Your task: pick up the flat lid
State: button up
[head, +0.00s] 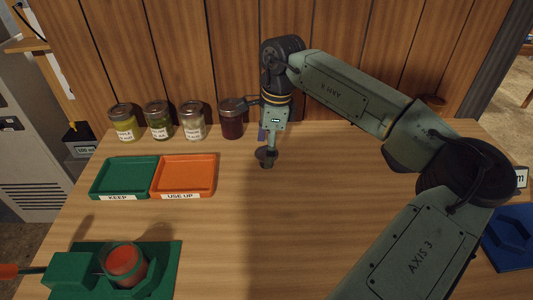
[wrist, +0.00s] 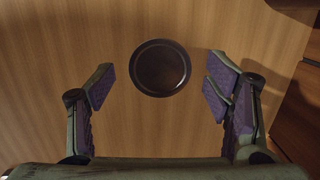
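The flat lid (wrist: 160,68) is a dark round disc with a raised rim, seen from above in the wrist view. In the head view it is the small dark disc (head: 266,154) below my gripper, with a short dark piece under it. My gripper (wrist: 160,88) is open and points down, its purple-padded fingers to either side of the lid with clear gaps.
Several filled jars (head: 158,120) stand at the back left, the dark red jar (head: 232,122) nearest my gripper. Green KEEP tray (head: 95,190) and orange USE UP tray (head: 213,185) lie left. A red-filled jar (head: 124,262) sits in a green holder (head: 170,258). The table's middle is clear.

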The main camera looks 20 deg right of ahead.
jog(key=c, duration=0.7)
jog(key=shift+r, duration=0.15)
jog(key=shift+r, duration=0.3)
jog(key=r, duration=0.1)
jog(key=r+b, duration=0.1)
jog(key=r, duration=0.1)
jog(key=shift+s+a, duration=0.1)
jog(key=shift+s, duration=0.3)
jog(key=s+a+b, duration=0.1)
jog(key=s, duration=0.3)
jog(key=s+a+r+b, duration=0.1)
jog(key=s+a+b, duration=0.1)
jog(key=s, duration=0.3)
jog(key=s+a+b, duration=0.1)
jog(key=s+a, duration=0.1)
jog(key=s, duration=0.3)
jog(key=shift+s+a+r+b, duration=0.1)
jog(key=shift+a+r+b, duration=0.15)
jog(key=shift+r+b, duration=0.05)
jog(key=shift+s, duration=0.1)
